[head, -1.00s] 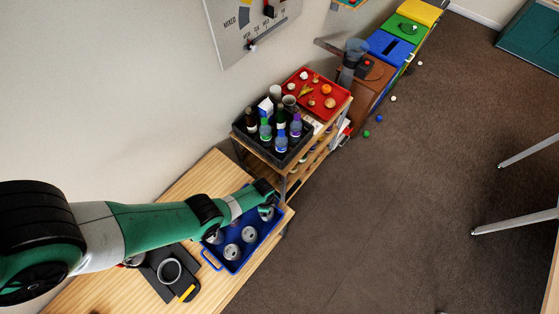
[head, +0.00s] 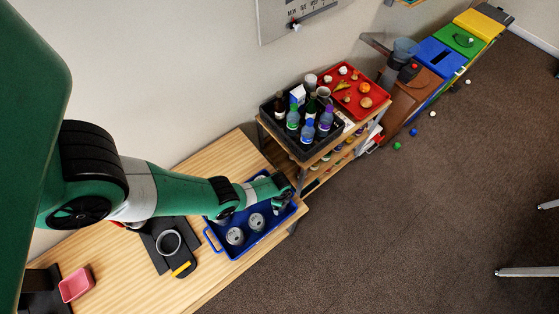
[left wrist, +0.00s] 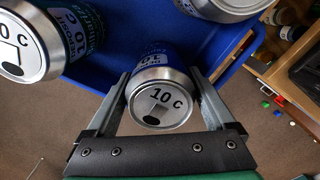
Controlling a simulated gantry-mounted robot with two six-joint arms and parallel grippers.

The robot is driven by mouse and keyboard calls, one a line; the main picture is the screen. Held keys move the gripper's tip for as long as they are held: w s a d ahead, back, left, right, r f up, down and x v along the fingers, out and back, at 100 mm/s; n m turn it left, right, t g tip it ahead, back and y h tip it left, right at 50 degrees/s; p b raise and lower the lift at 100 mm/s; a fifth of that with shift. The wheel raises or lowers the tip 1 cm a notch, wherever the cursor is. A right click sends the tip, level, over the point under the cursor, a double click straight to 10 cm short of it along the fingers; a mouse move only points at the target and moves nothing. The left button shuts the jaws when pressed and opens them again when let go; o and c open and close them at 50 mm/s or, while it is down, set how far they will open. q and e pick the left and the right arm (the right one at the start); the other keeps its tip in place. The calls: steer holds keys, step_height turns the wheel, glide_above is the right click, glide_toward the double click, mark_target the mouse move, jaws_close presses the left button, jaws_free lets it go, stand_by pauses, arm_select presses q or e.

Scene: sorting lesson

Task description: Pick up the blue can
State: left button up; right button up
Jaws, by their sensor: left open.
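In the left wrist view a blue can (left wrist: 152,62) with a silver end marked "10 C" sits between the two fingers of my left gripper (left wrist: 165,85). The jaws are open, one finger on each side of the can. The can is at the edge of the blue tray (left wrist: 110,77). In the head view my left gripper (head: 284,192) is over the far right end of the blue tray (head: 213,238), and my arm hides the can there. Other cans (head: 235,236) stand in the tray. My right gripper is not in view.
Two more cans (left wrist: 30,45) are close by in the left wrist view. A wooden table (head: 215,160) carries the tray and a dark board with a grey ring (head: 168,242). A shelf with a black crate (head: 300,150) of bottles and a red tray (head: 376,88) stands beyond.

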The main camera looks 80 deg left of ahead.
arm_select(q)
steer(key=shift+r, duration=0.15)
steer(key=shift+c, duration=0.3)
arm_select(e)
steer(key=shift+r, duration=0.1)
arm_select(q)
steer(key=c, duration=1.3)
steer(key=shift+r, duration=0.1)
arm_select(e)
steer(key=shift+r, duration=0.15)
